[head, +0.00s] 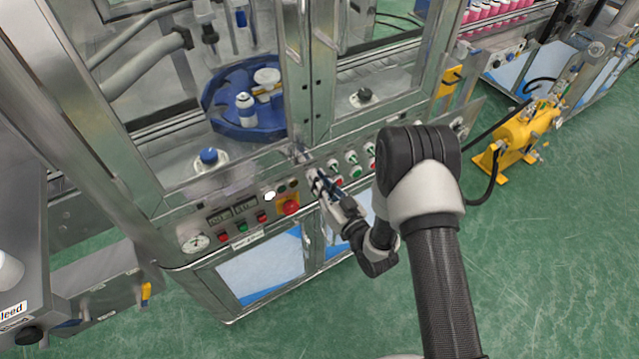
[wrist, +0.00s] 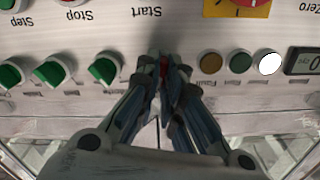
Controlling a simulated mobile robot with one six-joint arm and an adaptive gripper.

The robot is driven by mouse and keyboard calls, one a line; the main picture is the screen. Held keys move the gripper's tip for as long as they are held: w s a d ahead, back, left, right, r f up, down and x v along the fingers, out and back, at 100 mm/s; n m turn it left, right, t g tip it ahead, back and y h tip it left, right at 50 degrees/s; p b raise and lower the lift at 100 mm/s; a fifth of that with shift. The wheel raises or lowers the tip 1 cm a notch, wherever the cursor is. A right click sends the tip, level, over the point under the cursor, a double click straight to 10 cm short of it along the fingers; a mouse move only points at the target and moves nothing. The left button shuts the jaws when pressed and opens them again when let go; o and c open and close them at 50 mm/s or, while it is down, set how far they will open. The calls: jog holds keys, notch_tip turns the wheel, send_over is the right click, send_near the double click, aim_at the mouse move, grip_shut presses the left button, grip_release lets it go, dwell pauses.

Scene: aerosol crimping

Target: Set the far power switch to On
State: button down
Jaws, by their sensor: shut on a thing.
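My gripper (head: 316,177) is at the front control panel (head: 262,207) of the machine, fingertips against the panel face. In the wrist view, where the panel lettering is upside down, my gripper (wrist: 165,68) is shut on a small red switch (wrist: 163,72). Most of that switch is hidden between the fingers, so its position and label cannot be read. It sits between a row of green selector knobs (wrist: 103,70) on the left and round indicator lamps (wrist: 240,62) on the right.
A red emergency stop (head: 290,207) on a yellow plate is close to my gripper. A gauge (head: 195,243) and digital displays sit further left. A blue turntable (head: 222,118) with a can is behind the frame.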

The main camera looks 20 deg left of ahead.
jog(key=shift+m, duration=1.6)
jog(key=c, duration=1.7)
grip_release()
jog(key=shift+d, duration=0.1)
jog(key=v, duration=1.2)
